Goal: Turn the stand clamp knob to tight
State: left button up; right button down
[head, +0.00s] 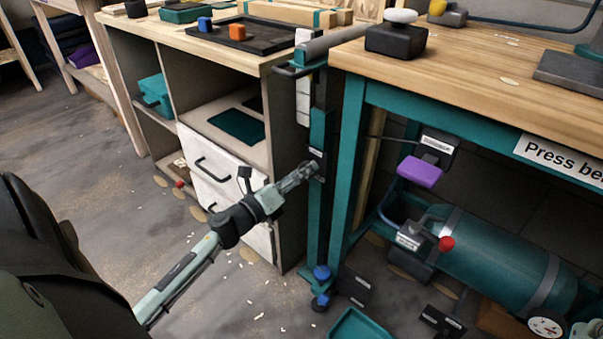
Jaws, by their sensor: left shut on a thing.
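The stand is a teal upright post (318,215) between the cabinet and the bench, with a grey roller (345,41) at its top and blue-and-black feet at the floor. A small dark clamp part sits partway up the post. My left gripper (307,171) reaches it from the lower left and is shut there on the clamp knob. The fingers hide most of the knob, so I cannot tell its turn or any marking. My right gripper is not in view.
A white-drawer cabinet (208,187) stands close behind my left arm. The wooden-topped bench (480,85) with a teal frame is just right of the stand. A teal tank (490,252) lies under it, and a teal tray (362,326) is on the floor. The floor at left is mostly open.

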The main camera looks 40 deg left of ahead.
pick_arm(q)
jog(key=o, duration=1.1)
jog(key=shift+o, duration=0.2)
jog(key=s+a, duration=0.1)
jog(key=s, duration=1.1)
